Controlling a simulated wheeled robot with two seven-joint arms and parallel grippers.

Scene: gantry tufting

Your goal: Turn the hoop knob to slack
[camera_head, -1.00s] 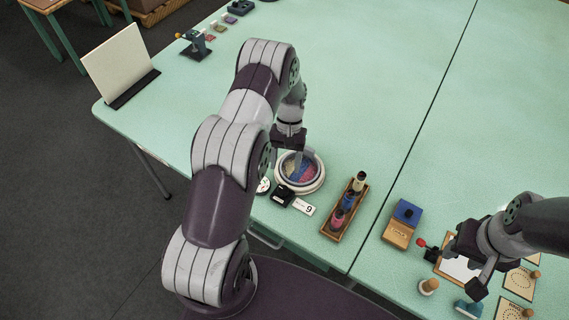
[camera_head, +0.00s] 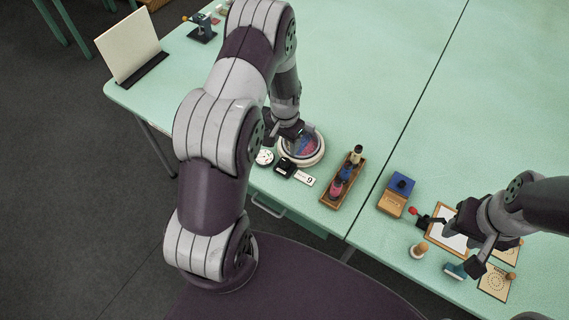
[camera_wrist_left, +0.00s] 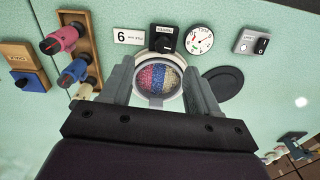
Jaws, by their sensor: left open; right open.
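The round hoop (camera_head: 318,158) has a pale rim and pink, blue and yellow tufting; it also shows in the left wrist view (camera_wrist_left: 160,101). A black knob unit (camera_head: 286,167) stands beside the hoop, nearer the table's front edge. In the left wrist view the knob (camera_wrist_left: 164,40) lies just beyond the hoop, next to a round white dial (camera_wrist_left: 199,40). My left gripper (camera_wrist_left: 160,84) is open and empty, its fingers on either side of the hoop in that picture. In the head view my left gripper (camera_head: 284,135) hangs over the hoop's left side. My right gripper (camera_head: 462,246) is open and empty over the right table.
A card reading 9 (camera_head: 305,179) lies by the knob. A wooden rack of yarn spools (camera_head: 330,198) stands right of the hoop. A grey switch box (camera_wrist_left: 250,42) sits beyond the dial. The table (camera_head: 360,70) behind the hoop is clear.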

